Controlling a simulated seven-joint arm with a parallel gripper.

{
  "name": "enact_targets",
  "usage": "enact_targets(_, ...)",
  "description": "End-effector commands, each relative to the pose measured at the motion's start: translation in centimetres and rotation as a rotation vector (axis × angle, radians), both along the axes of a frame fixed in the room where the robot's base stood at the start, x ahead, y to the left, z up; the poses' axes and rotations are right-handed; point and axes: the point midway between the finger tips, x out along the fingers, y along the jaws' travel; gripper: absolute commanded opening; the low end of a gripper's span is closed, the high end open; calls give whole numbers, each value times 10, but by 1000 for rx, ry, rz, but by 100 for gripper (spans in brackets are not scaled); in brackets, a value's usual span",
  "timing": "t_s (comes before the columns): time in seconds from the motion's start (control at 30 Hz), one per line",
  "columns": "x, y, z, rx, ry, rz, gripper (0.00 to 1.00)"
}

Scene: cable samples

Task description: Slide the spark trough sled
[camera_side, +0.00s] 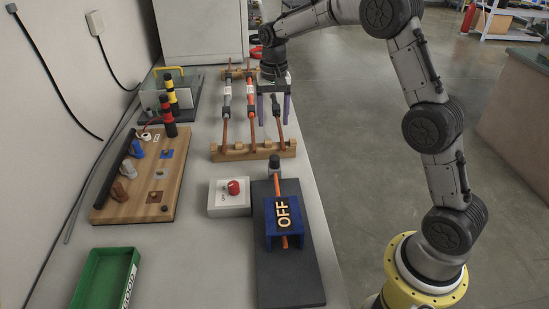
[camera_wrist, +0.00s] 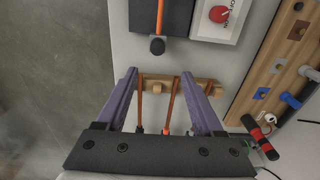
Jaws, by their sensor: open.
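The blue sled (camera_side: 271,232), marked OFF in yellow on black, sits across an orange cable (camera_side: 278,186) on a dark grey board (camera_side: 288,285) at the front. The cable's dark end knob (camera_side: 274,161) is at the board's far end. In the wrist view the board (camera_wrist: 178,20) and knob (camera_wrist: 157,46) show at the top, but the sled is out of view. My gripper (camera_side: 273,108) is open, pointing down over the wooden cable rack (camera_side: 237,153), well behind the sled. Its purple fingers (camera_wrist: 158,77) stand apart, with rack cables visible between them.
Orange cables (camera_side: 250,122) lie across the rack. A wooden board (camera_side: 160,185) with clips and a green tray (camera_side: 98,280) are further left. The table's right edge runs close by the dark board.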

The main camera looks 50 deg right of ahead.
Motion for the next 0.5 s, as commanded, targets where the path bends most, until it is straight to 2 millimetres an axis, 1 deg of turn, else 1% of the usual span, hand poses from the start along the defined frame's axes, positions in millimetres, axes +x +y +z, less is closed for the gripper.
enact_targets(0.03,-1,-2,-7,2,13,-3,69)
enact_targets(0.17,-2,-4,-17,4,21,-7,69)
enact_targets(0.27,-2,-3,-29,4,23,-7,69)
enact_targets(0.5,-3,-3,-75,5,23,-6,69)
